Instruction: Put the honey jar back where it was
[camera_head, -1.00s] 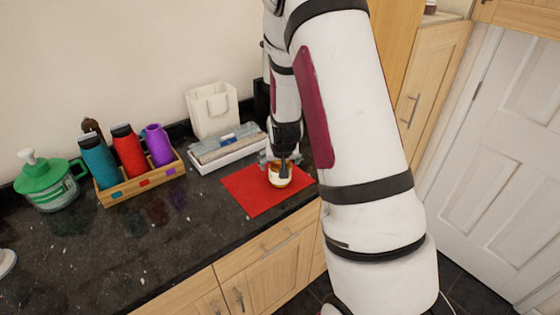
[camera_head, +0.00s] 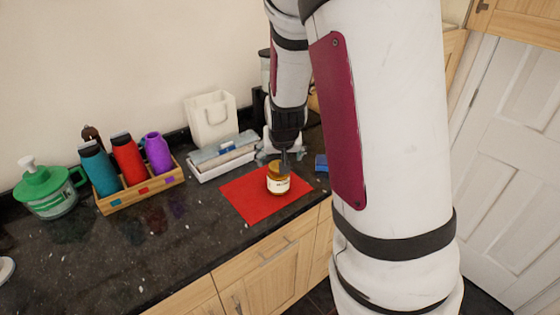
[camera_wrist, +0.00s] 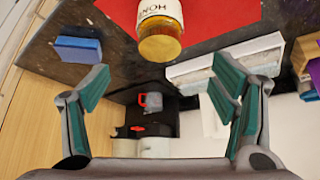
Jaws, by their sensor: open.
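The honey jar (camera_head: 278,180) has an amber body and a white label. It stands upright on the red mat (camera_head: 248,198) near the counter's front edge. In the wrist view the jar (camera_wrist: 160,38) is upside down at the top, beyond the fingertips, with part cut off by the frame. My gripper (camera_head: 284,158) is just behind the jar in the head view. Its jaws (camera_wrist: 163,88) are spread wide and empty in the wrist view. The jar is not between the fingers.
A wooden caddy (camera_head: 143,192) holds teal, red and purple bottles at the left, beside a green-lidded jug (camera_head: 48,190). A blue block (camera_head: 321,163) lies right of the mat.

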